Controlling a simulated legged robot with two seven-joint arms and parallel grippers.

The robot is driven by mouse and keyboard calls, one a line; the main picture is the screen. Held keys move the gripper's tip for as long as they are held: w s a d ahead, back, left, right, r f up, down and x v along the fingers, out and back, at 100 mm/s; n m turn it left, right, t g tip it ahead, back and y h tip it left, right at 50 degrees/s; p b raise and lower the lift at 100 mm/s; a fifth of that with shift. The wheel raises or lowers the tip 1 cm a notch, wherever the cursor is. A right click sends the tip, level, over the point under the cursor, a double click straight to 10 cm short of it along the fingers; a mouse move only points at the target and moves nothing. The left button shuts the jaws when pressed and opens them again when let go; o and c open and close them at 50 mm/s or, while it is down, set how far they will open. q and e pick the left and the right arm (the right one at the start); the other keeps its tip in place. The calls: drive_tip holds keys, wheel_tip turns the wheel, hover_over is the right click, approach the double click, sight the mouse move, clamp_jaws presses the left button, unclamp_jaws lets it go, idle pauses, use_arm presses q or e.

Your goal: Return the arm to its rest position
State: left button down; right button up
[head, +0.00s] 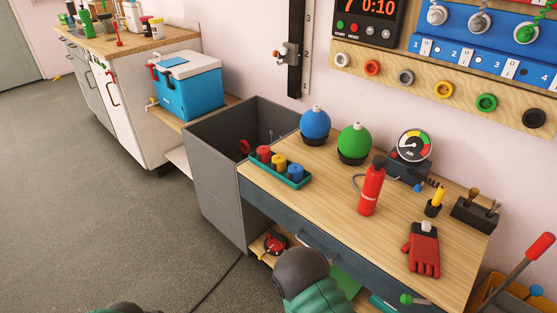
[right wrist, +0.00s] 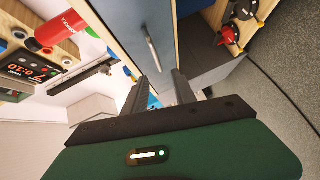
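My right arm (head: 310,285) comes in at the bottom middle of the head view, dark grey and green, in front of the workbench. Its gripper is hidden there. In the right wrist view my right gripper (right wrist: 160,76) has its two dark fingers apart, with nothing visible between them. The fingers point towards the bench's blue-grey drawer front and its metal handle (right wrist: 152,48); I cannot tell the distance. Only a small dark and green piece of my left arm (head: 125,308) shows at the bottom left of the head view. My left gripper is out of view.
The wooden workbench (head: 325,190) carries a red extinguisher (head: 371,188), a red glove (head: 423,252), green and blue globes and a gauge. A grey bin (head: 215,185) stands at its left. A blue cooler (head: 190,88) is farther back. The floor at left is clear.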

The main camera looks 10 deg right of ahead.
drive_tip(key=s+d+r+m+g+y, duration=0.2)
drive_tip(key=s+r+m+g, duration=0.7)
drive_tip(key=m+g, duration=0.5)
wheel_tip(320, 180, up, 29)
drive_tip(key=p, duration=3)
drive_tip(key=shift+s+f+m+t, duration=0.2)
drive_tip(key=shift+m+t, duration=0.1)
drive_tip(key=shift+t, duration=0.1)
